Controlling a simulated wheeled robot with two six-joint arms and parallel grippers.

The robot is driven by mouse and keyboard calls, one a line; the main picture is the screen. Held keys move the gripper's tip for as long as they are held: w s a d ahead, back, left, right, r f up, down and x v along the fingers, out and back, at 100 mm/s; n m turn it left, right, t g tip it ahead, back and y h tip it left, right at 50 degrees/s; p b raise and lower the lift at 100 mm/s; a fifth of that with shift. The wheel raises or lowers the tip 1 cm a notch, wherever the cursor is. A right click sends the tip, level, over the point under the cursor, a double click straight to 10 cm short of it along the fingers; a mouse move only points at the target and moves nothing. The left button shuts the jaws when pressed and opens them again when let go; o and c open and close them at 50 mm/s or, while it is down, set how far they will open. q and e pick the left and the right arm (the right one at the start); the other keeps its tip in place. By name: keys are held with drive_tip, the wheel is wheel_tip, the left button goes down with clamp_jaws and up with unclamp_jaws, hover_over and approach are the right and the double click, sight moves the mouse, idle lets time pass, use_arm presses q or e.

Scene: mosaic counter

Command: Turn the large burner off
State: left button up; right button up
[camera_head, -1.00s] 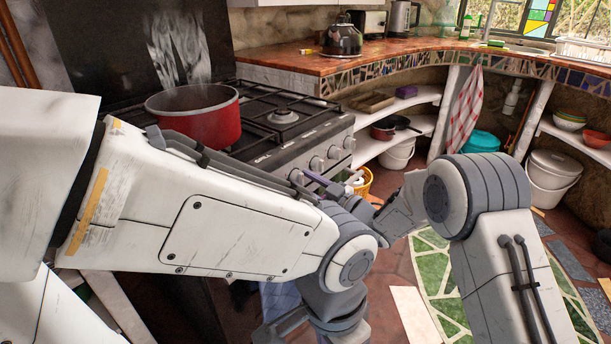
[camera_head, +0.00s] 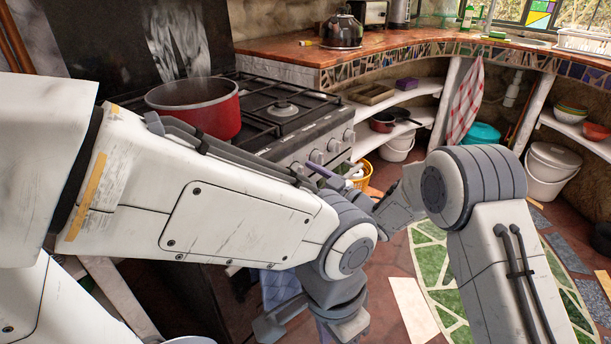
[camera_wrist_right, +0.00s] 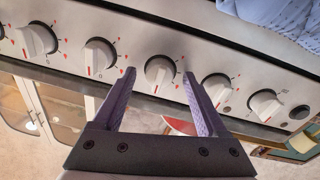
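The stove (camera_head: 310,133) stands at the left in the head view, with a row of knobs on its front. A red pot (camera_head: 200,108) sits on it and hides the burner beneath. The uncovered burner (camera_head: 283,109) shows no visible flame. My right gripper (camera_head: 313,172) is at the knobs, partly hidden by my left arm. In the right wrist view the right gripper (camera_wrist_right: 159,74) is open, its purple fingers on either side of the middle knob (camera_wrist_right: 160,71). I cannot tell whether they touch it.
More knobs are close on both sides, one to the left (camera_wrist_right: 100,54) and one to the right (camera_wrist_right: 218,87). A tiled counter (camera_head: 420,45) with a kettle (camera_head: 342,31) curves away to the right. A yellow basket (camera_head: 361,174) stands on the floor beside the stove.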

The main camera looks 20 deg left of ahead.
drive_tip(key=shift+d, duration=0.1)
drive_tip(key=p+v, duration=0.1)
drive_tip(key=v, duration=0.9)
drive_tip(key=shift+d, duration=0.15)
